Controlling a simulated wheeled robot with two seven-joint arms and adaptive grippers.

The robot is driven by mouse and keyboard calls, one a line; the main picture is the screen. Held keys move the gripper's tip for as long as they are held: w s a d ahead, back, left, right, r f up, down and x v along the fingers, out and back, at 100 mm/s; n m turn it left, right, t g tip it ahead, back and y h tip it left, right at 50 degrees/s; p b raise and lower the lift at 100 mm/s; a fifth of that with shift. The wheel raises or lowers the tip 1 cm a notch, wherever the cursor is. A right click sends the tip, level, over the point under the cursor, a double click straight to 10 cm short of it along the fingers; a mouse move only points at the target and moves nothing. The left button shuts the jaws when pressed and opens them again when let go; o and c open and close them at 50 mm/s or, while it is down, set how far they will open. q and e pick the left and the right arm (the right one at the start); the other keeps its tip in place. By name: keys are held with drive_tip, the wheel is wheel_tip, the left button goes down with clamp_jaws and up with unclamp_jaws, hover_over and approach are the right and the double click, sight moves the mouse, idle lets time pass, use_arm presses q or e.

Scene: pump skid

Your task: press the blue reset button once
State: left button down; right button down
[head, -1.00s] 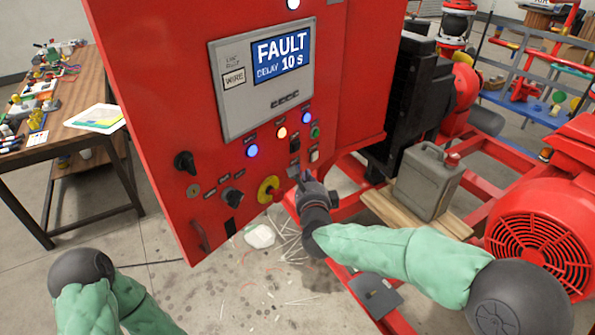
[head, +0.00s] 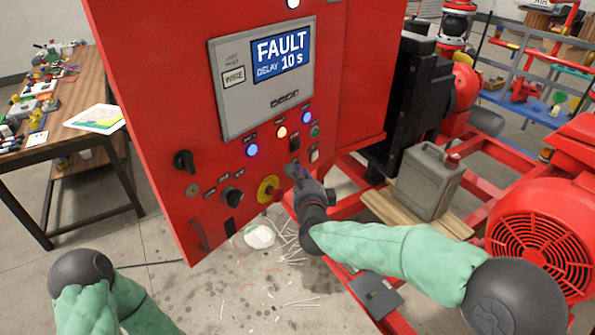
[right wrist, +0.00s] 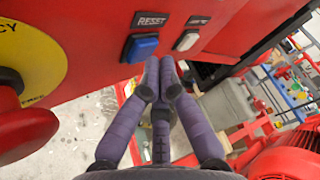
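The blue reset button (right wrist: 141,48) sits under a RESET label on the red panel, in the right wrist view. In the head view my right gripper largely hides its spot. My right gripper (head: 297,172) is close to the lower right of the panel; in the right wrist view its purple fingers (right wrist: 160,68) are together and empty. Their tips appear just below and right of the blue button; I cannot tell whether they touch it. The display (head: 283,52) reads FAULT, DELAY 10 S. Only part of my left arm shows, without its gripper.
A red mushroom knob on a yellow disc (head: 264,188) is left of the reset button. A white button (head: 314,155) is to its right. Two blue lamps (head: 252,151) and an amber lamp (head: 281,132) are lit. A grey can (head: 428,182) stands on wood at right.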

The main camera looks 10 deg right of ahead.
drive_tip(key=shift+w+a, duration=0.3)
idle(0.6)
drive_tip(key=shift+s+d+b, duration=0.1)
drive_tip(key=shift+d+b, duration=0.05)
drive_tip(key=shift+b, duration=0.15)
drive_tip(key=shift+s+d+b, duration=0.35)
drive_tip(key=shift+s+d, duration=0.05)
drive_tip(key=shift+s, duration=0.15)
drive_tip(key=shift+s+d+b, duration=1.15)
drive_tip(key=shift+s+d, duration=0.45)
drive_tip(key=shift+s, duration=0.3)
